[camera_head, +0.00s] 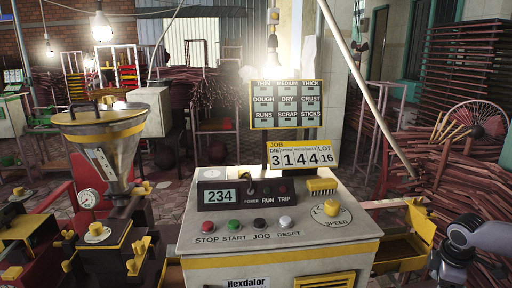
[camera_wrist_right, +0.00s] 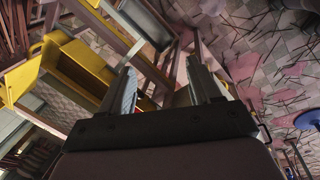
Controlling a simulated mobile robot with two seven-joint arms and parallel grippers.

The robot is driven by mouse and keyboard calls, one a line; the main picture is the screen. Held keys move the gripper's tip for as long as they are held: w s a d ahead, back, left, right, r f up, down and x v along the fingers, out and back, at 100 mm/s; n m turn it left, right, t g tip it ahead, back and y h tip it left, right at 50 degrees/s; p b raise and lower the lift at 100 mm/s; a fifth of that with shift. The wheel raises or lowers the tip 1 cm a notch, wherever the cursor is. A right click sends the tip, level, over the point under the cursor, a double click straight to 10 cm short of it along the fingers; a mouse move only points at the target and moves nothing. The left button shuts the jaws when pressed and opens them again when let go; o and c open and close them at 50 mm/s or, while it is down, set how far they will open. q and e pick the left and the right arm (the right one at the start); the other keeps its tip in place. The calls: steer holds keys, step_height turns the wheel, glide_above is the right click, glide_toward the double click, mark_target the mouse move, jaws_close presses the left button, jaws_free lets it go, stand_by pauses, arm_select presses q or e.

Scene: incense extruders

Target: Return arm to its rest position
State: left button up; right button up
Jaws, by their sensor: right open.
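My right arm (camera_head: 478,238) shows at the lower right edge of the head view, to the right of the control cabinet. In the right wrist view my right gripper (camera_wrist_right: 165,88) has its two fingers apart with nothing between them. A yellow tray (camera_wrist_right: 65,72) lies to the left of the fingers in that view. In the head view the yellow tray (camera_head: 405,246) sits at the right side of the cabinet, left of my right arm. My left gripper is in neither view.
The control cabinet (camera_head: 280,246) with buttons, a speed knob and a 234 display fills the front middle. A metal hopper (camera_head: 103,142) with a gauge stands at left. Bundles of red-brown sticks (camera_head: 455,75) are stacked at right. Several lit bulbs hang overhead.

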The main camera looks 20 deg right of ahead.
steer(key=s+a+f+m+t+y, duration=0.15)
steer(key=s+a+f, duration=0.25)
steer(key=a+f, duration=0.45)
steer(key=s+a+f+m+t, duration=0.15)
steer(key=s+a+f, duration=0.25)
steer(key=a+f, duration=0.45)
steer(key=w+a+r+m+t+y, duration=0.1)
steer(key=w+a+r+t, duration=0.1)
steer(key=a, duration=1)
steer(key=w+a+r+m+t+y, duration=0.1)
steer(key=w+a+r+t, duration=0.1)
steer(key=a, duration=1)
steer(key=shift+w+a+t, duration=0.4)
steer(key=shift+w+t, duration=0.05)
steer(key=shift+t, duration=0.75)
